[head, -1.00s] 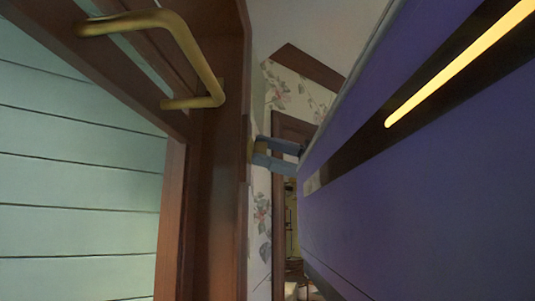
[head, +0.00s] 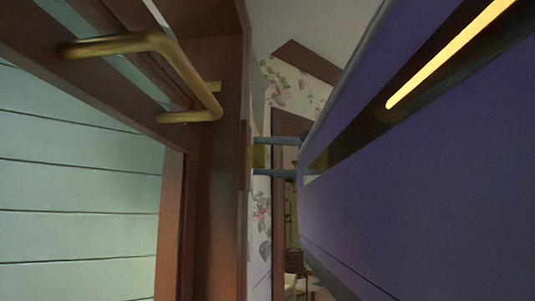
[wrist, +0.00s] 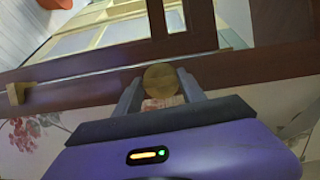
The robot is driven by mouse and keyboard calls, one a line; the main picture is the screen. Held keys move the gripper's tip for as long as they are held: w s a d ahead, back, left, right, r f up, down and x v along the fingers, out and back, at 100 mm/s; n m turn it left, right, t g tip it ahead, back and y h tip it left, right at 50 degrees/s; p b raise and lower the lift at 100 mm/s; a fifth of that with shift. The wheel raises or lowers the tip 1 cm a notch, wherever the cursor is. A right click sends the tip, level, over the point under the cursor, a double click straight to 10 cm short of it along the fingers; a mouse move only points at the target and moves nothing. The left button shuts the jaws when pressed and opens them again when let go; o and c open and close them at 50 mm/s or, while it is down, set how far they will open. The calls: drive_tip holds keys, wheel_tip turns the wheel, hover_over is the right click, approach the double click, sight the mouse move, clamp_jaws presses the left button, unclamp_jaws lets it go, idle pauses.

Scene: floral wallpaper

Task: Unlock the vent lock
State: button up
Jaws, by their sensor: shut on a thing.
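The vent lock appears to be the small brass knob (head: 259,156) on the edge of the wooden frame. In the wrist view the round brass knob (wrist: 160,77) sits between the fingertips. My gripper (head: 262,156) reaches in from the right, with one grey finger above the knob and one below. In the wrist view my gripper (wrist: 158,90) has a finger on each side of the knob, shut on it. The fingers hide part of the knob's sides.
A brass bar handle (head: 165,75) juts from the wooden frame (head: 218,190) at the left. Pale panelled boards (head: 75,180) lie beyond it. Floral wallpaper (head: 283,85) and a doorway (head: 291,200) show behind the gripper. My purple arm fills the right side.

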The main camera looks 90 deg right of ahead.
idle(0.5)
drive_tip(key=o, duration=1.4)
drive_tip(key=shift+c, duration=0.2)
drive_tip(key=b+v, duration=0.1)
drive_tip(key=v, duration=0.6)
drive_tip(key=shift+s, duration=0.4)
